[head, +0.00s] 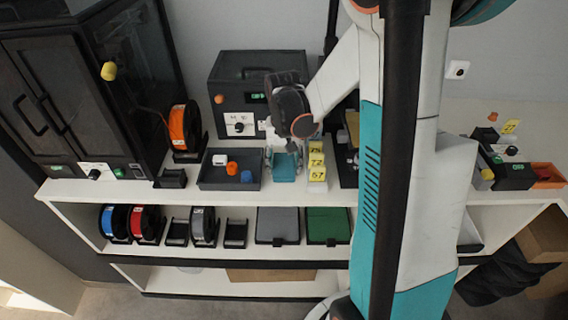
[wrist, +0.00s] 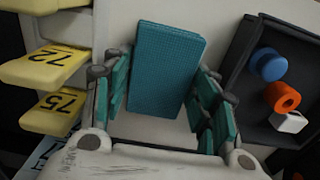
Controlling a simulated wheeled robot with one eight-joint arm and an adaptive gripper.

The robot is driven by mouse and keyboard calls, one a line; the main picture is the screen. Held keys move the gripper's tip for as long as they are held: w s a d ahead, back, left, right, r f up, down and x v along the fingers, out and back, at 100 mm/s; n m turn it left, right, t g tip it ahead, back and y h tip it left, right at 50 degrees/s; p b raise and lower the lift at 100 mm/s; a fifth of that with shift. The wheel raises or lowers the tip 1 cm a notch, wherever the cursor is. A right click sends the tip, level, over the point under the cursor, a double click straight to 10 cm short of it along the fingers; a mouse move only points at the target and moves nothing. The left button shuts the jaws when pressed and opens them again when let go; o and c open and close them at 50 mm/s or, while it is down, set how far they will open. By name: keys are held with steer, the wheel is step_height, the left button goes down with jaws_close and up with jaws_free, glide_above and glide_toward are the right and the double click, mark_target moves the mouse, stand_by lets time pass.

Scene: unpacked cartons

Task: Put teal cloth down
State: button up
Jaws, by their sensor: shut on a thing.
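The teal cloth (wrist: 165,70) is a folded, textured rectangular block between the fingers of my gripper (wrist: 162,95) in the wrist view. In the head view the teal cloth (head: 285,169) shows below my gripper (head: 284,148), at the white shelf top (head: 130,192). It is between the dark tray and the yellow number tags. My gripper is shut on the cloth. I cannot tell whether the cloth's underside touches the shelf top.
The dark tray (head: 212,185) holds white, orange and blue small parts, close to one side of the cloth. Yellow number tags (head: 316,174) stand close on the other side. A black box (head: 232,92) is behind.

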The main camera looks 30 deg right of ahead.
mark_target(283, 164)
steer(key=shift+f, duration=0.2)
steer(key=o, duration=0.9)
steer(key=shift+r, duration=0.15)
step_height(283, 164, up, 12)
steer(key=p, duration=0.4)
steer(key=shift+r, duration=0.1)
steer(key=shift+a, duration=0.1)
